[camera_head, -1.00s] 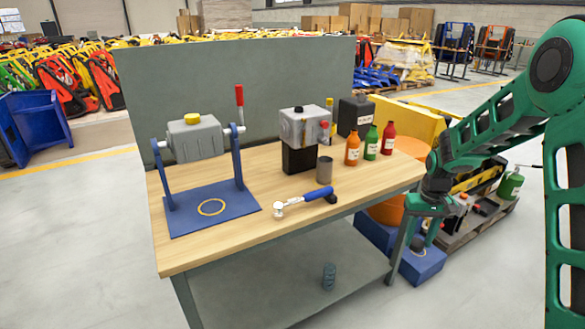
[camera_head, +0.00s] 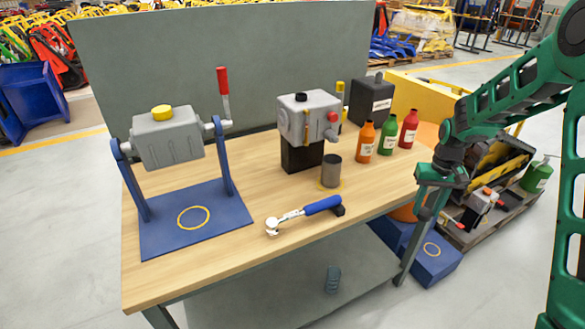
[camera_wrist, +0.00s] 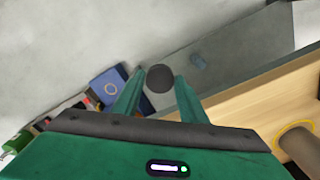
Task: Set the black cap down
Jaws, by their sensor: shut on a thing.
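The round black cap (camera_wrist: 159,78) sits between the fingertips of my gripper (camera_wrist: 160,74) in the wrist view, and the fingers are shut on it. In the head view my gripper (camera_head: 426,207) hangs off the bench's right end, above a blue block. The blue block (camera_head: 440,266) has a yellow ring on top and stands low beside the bench. It also shows in the wrist view (camera_wrist: 117,75), left of the cap. A blue plate (camera_head: 160,236) with another yellow ring lies on the bench under a grey housing (camera_head: 166,142).
The wooden bench (camera_head: 260,185) holds a second grey unit (camera_head: 308,120), a brown-grey cylinder (camera_head: 331,172) on a yellow ring, a blue-handled tool (camera_head: 322,205) and several bottles (camera_head: 366,140). A loaded pallet (camera_head: 490,220) stands to the right. A grey panel (camera_head: 240,65) backs the bench.

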